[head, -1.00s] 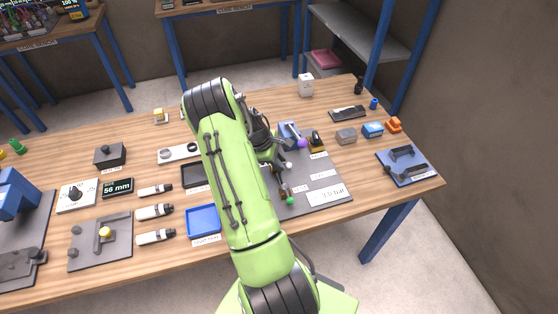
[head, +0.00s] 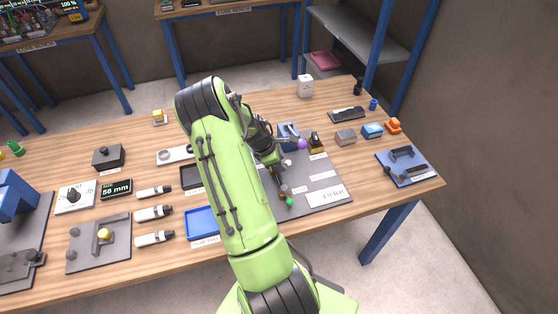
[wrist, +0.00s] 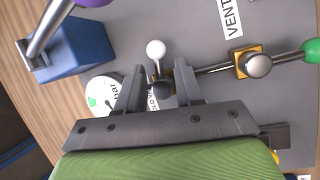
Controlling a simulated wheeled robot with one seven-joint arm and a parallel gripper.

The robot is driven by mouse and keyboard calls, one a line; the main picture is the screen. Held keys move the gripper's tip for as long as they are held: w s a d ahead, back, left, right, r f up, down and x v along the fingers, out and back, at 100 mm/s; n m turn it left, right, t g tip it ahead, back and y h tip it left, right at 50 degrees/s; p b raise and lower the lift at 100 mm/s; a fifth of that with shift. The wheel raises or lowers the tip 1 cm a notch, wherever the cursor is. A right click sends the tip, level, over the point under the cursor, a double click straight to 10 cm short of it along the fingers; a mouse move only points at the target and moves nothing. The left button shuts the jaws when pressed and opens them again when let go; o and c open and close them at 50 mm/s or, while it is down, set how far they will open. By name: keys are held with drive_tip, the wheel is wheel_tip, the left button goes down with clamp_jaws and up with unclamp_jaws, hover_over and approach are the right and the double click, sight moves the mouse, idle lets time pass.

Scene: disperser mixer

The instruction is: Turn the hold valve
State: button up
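The hold valve shows in the wrist view as a white ball-ended lever (wrist: 156,48) on a dark hub, with a partly covered "HOLD V…" label (wrist: 153,98) below it. My gripper (wrist: 160,72) is open, one finger on each side of the hub and lever base, with gaps visible on both sides. The white ball lies beyond the fingertips. In the head view the white ball (head: 288,162) shows beside my gripper (head: 274,162), and my arm hides part of the rig. A round white gauge (wrist: 102,93) is partly behind the left finger.
A blue block with a purple-ended lever (wrist: 72,48) stands to the left in the wrist view. A brass fitting with a grey knob (wrist: 256,65) and a green-ended lever (wrist: 311,50) is on the right. A pressure readout (head: 330,195) sits at the grey plate's front corner.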

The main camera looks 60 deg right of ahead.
drive_tip(key=shift+r, duration=0.1)
drive_tip(key=p+v, duration=0.1)
drive_tip(key=v, duration=1.4)
drive_tip(key=shift+a+r, duration=0.15)
drive_tip(key=shift+r, duration=0.15)
drive_tip(key=shift+w, duration=0.15)
